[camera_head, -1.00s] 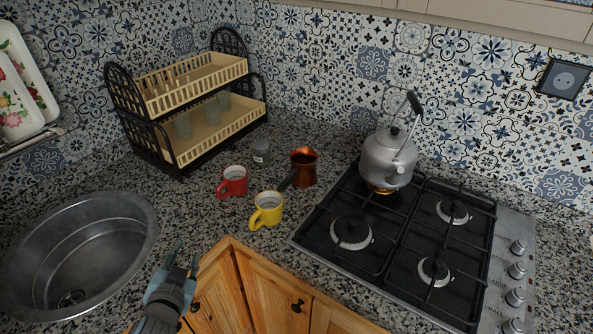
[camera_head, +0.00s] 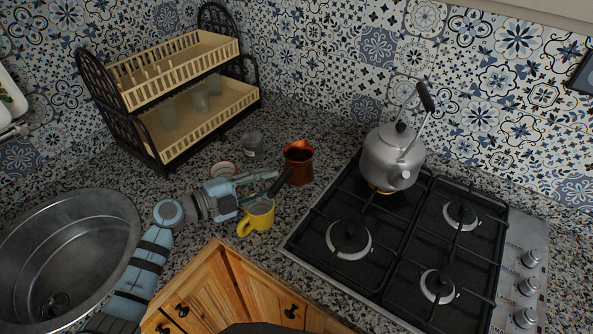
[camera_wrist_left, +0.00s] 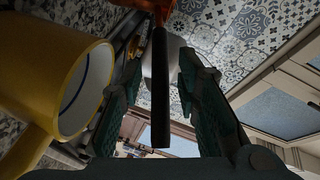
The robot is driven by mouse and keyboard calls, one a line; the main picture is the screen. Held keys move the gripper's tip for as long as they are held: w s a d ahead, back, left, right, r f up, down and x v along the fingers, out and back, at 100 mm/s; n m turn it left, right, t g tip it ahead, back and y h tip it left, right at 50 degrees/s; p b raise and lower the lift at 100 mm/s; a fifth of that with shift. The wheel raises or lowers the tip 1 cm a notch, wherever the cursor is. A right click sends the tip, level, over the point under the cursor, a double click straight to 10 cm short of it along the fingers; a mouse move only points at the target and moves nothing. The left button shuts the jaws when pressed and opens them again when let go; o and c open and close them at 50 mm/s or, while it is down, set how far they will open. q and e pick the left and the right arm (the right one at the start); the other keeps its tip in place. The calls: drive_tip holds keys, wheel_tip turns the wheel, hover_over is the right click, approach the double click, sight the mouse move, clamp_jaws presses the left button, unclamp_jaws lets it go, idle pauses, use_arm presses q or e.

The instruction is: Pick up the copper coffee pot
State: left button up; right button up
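The copper coffee pot (camera_head: 298,166) stands upright on the granite counter, left of the stove. Its dark handle points toward the lower left. My left gripper (camera_head: 268,184) reaches in from the left, low over the counter beside the handle. In the left wrist view the handle (camera_wrist_left: 160,95) lies between the two open fingers, with visible gaps on both sides. Only a bit of the copper body (camera_wrist_left: 150,6) shows at the top edge there. My right gripper is not in view.
A yellow mug (camera_head: 257,218) stands very close below the left gripper, and a red mug (camera_head: 222,169) is partly hidden behind it. A small grey container (camera_head: 252,142), dish rack (camera_head: 150,150), kettle (camera_head: 391,160) on the stove (camera_head: 400,238), and sink (camera_head: 75,240) surround this area.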

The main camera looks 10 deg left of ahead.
sight(286, 175)
use_arm(q)
drive_tip(key=x, duration=0.5)
drive_tip(key=shift+w+f, duration=0.1)
drive_tip(key=shift+w, duration=0.2)
drive_tip(key=shift+w+d, duration=0.25)
drive_tip(key=shift+d, duration=0.15)
clamp_jaws()
